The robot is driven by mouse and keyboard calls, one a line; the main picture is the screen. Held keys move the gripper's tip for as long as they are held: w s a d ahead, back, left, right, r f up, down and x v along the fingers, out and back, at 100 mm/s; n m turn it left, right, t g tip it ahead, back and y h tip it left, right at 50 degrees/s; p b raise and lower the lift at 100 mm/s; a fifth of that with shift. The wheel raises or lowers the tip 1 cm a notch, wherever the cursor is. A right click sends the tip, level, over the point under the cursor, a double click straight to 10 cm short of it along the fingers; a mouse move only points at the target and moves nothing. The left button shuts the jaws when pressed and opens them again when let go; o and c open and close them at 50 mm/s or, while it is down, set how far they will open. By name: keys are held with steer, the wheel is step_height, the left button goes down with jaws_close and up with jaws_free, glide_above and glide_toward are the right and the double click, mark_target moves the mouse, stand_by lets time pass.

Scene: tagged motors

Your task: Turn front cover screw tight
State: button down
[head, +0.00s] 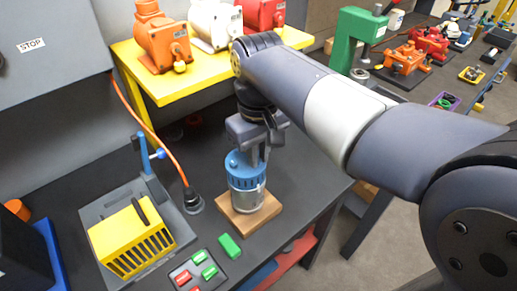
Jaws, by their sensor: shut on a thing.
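A small motor (247,196) with a blue, slotted cover (242,180) and a silver lower body stands upright on a wooden block (228,211) on the dark bench. A small blue knob (232,162) shows on the left of the cover's top. My gripper (258,160) points straight down over the top of the motor, right of that knob. Its fingers are shut and reach down to the cover. The front cover screw between the fingertips is too small and hidden to make out clearly.
A yellow slotted box (130,240) on a grey base with a blue post (150,152) stands at left. A green block (230,246) and a button panel (195,272) lie in front. A yellow shelf (131,58) behind carries an orange motor (162,42) and others.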

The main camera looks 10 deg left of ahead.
steer(key=shift+r+m+p, duration=0.1)
steer(key=shift+m+p, duration=1)
steer(key=shift+m, duration=1)
steer(key=c, duration=1.4)
jaws_free()
step_height(320, 180, up, 11)
steer(key=shift+f, duration=0.15)
